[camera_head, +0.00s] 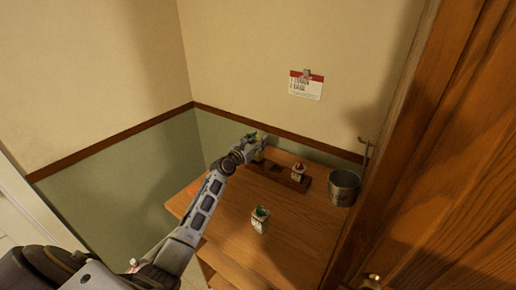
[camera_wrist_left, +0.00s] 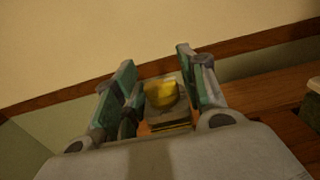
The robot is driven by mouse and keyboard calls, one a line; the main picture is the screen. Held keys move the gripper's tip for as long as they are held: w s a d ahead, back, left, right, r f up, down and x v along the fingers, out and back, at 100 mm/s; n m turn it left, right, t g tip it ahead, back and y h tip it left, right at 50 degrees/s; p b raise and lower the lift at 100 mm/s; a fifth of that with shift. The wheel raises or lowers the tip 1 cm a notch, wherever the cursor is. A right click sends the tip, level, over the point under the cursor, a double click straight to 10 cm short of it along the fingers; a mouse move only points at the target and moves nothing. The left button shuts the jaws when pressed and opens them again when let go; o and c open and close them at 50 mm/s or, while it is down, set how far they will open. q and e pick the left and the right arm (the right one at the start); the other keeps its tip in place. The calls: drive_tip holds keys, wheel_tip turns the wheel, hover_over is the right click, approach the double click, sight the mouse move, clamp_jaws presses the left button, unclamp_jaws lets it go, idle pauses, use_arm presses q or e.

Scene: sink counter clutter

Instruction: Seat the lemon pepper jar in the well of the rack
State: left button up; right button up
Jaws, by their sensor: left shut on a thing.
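My left gripper (camera_head: 258,144) is at the far left end of the dark wooden rack (camera_head: 278,176), on the table's back edge. In the left wrist view its two fingers (camera_wrist_left: 160,88) stand on either side of a jar with a yellow top (camera_wrist_left: 160,95), likely the lemon pepper jar, and are shut on it. In the head view only a little yellow shows at the fingers. Whether the jar's base is in a well or above it cannot be told; my gripper hides that end. My right gripper is not in view.
A red-topped jar (camera_head: 299,171) stands at the rack's right part. A green-topped jar (camera_head: 260,219) stands apart on the wooden table (camera_head: 225,234). A metal bucket (camera_head: 343,188) is at the right. A note (camera_head: 306,87) hangs on the wall behind.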

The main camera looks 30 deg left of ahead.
use_arm(q)
drive_tip(key=shift+f+b, duration=0.6)
drive_tip(key=shift+f, duration=1.25)
drive_tip(key=shift+f, duration=0.1)
drive_tip(key=o, duration=1.4)
drive_tip(key=s+a, duration=0.1)
drive_tip(key=s, duration=1.1)
drive_tip(key=shift+a, duration=0.35)
